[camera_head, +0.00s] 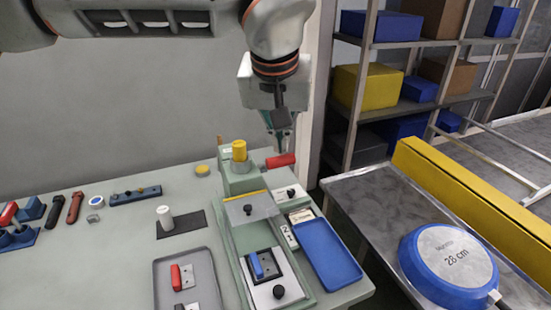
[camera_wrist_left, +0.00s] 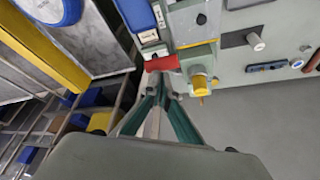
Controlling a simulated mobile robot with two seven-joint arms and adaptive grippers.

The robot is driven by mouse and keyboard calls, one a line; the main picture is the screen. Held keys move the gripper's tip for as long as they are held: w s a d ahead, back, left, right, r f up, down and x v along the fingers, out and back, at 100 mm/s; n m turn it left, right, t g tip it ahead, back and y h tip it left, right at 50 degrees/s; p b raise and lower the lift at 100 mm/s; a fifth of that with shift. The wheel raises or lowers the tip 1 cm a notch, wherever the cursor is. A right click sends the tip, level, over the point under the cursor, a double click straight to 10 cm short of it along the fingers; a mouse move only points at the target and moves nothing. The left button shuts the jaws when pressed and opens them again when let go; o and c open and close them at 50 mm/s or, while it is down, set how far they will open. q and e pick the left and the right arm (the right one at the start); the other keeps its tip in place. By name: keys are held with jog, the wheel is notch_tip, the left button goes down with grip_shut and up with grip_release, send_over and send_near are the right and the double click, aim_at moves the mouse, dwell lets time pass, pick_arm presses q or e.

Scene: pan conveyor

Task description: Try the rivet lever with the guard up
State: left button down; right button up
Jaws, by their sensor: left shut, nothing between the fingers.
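The green rivet machine (camera_head: 235,184) stands on the bench with a yellow cap (camera_head: 239,150) on its post. Its red lever handle (camera_head: 281,160) sticks out to the right and also shows in the wrist view (camera_wrist_left: 161,63). A grey plate with a yellow edge (camera_head: 250,207) lies in front of the post; I cannot tell for sure whether this is the guard or whether it is up. My left gripper (camera_head: 277,147) is shut and empty, its fingertips pointing down close to the red handle. In the wrist view the fingertips (camera_wrist_left: 160,78) are close to the handle; contact is unclear.
A blue tray (camera_head: 328,252) lies right of the machine and a grey tray (camera_head: 190,257) left of it. A blue pan (camera_head: 448,262) rests on the metal table beside a yellow rail (camera_head: 470,190). Shelves (camera_head: 415,100) with boxes stand behind.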

pick_arm(q)
jog(key=shift+f, duration=0.45)
pick_arm(e)
jog(key=shift+s+f, duration=0.15)
jog(key=shift+f, duration=0.15)
pick_arm(q)
jog(key=shift+f, duration=0.9)
pick_arm(e)
jog(key=shift+f, duration=0.15)
dwell(1.2)
pick_arm(q)
jog(key=shift+r, duration=0.1)
jog(key=shift+r+p, duration=1.45)
jog(key=shift+r, duration=0.25)
notch_tip(320, 180, up, 4)
jog(key=p, duration=0.4)
jog(key=shift+r+p, duration=0.25)
jog(key=shift+p, duration=0.05)
jog(key=shift+r+p, duration=0.55)
jog(key=shift+p, duration=0.05)
pick_arm(e)
notch_tip(320, 180, up, 7)
jog(key=d, duration=0.2)
jog(key=shift+d+h, duration=0.25)
jog(key=shift+h, duration=0.15)
